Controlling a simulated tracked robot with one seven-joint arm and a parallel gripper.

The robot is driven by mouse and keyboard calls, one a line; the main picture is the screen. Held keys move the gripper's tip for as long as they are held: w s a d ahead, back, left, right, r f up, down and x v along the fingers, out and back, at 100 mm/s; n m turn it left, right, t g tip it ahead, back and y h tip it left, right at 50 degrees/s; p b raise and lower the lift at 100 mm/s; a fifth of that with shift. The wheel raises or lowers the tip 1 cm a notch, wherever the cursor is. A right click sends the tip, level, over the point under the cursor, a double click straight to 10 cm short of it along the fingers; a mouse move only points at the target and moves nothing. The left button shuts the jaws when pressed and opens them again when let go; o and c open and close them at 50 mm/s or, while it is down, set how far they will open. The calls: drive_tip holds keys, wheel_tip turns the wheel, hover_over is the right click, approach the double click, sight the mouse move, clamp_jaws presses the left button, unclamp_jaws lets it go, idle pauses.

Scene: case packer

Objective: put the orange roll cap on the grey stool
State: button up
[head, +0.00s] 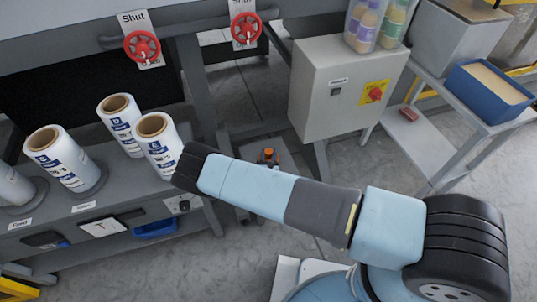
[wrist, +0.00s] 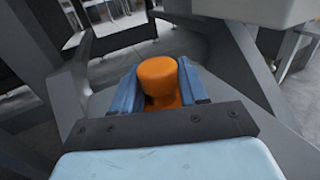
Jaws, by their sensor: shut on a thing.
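The orange roll cap (wrist: 158,76) is between the blue fingers of my gripper (wrist: 160,88) in the wrist view. The fingers are shut on its sides, and its round top faces up. In the head view the cap (head: 268,153) shows as a small orange spot just beyond my arm, with part of my gripper (head: 267,162) beside it. A flat grey surface, which looks like the stool (head: 247,150), lies around and below it, partly hidden by my arm. I cannot tell whether the cap touches it.
A bench with several white film rolls (head: 122,118) stands at the left. A grey control box (head: 325,95) is behind, right of my gripper. Two red valve wheels (head: 142,46) hang above. A cart with a blue bin (head: 488,95) stands at the right.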

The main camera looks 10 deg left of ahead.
drive_tip(key=o, duration=1.2)
drive_tip(key=s, duration=0.4)
drive_tip(key=s+d, duration=0.1)
drive_tip(key=s, duration=0.3)
drive_tip(key=s+d, duration=0.1)
drive_tip(key=s, duration=0.3)
drive_tip(key=shift+w+r, duration=0.1)
